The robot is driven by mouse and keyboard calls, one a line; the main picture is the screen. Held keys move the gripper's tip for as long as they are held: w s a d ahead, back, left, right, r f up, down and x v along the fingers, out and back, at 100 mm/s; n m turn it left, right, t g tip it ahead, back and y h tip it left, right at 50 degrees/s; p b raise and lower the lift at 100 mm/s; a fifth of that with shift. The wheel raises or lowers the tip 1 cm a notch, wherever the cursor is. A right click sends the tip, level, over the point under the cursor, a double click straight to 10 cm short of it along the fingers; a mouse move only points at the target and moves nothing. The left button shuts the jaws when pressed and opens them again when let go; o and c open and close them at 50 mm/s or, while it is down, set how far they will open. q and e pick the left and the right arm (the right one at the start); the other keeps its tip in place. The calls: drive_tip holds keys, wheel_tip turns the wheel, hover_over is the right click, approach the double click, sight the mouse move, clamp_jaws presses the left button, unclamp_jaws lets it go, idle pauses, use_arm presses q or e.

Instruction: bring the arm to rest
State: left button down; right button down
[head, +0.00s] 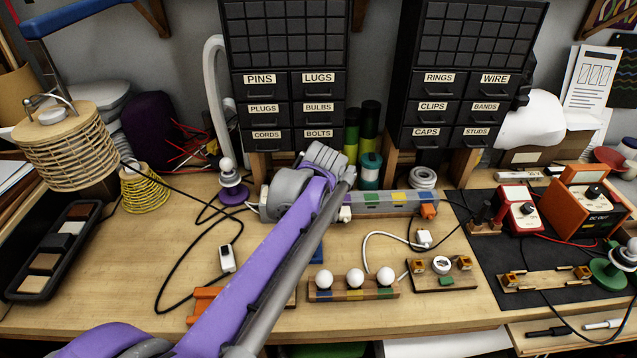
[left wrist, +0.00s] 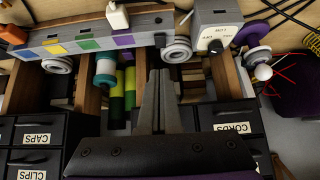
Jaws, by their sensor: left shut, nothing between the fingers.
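My left arm (head: 255,260), purple and grey, reaches up from the lower left across the bench in the head view. Its wrist end is in front of the drawer cabinets, by the grey power strip (head: 385,201). The fingertips cannot be made out there. In the left wrist view my left gripper (left wrist: 158,76) is shut and empty, its two grey fingers together. Below the strip, between the cabinets, green and yellow cylinders (left wrist: 122,85) and a teal spool (left wrist: 105,72) show beside the fingers. My right gripper is in neither view.
Two black drawer cabinets (head: 291,82) (head: 435,105) stand at the back. A rack with three white bulbs (head: 354,294) lies right of my arm. A black cable (head: 166,262) loops on the left.

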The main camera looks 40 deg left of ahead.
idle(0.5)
use_arm(q)
drive_tip(key=s+d+f+m+h, duration=0.2)
drive_tip(key=s+d+f+m, duration=0.2)
drive_tip(key=s+d, duration=0.6)
drive_tip(key=s+d+f+m+h, duration=0.3)
drive_tip(key=s+d+f+m, duration=0.1)
drive_tip(key=s+d+f, duration=0.4)
drive_tip(key=s+d, duration=0.2)
drive_tip(key=d, duration=0.1)
drive_tip(key=shift+s+d, duration=0.1)
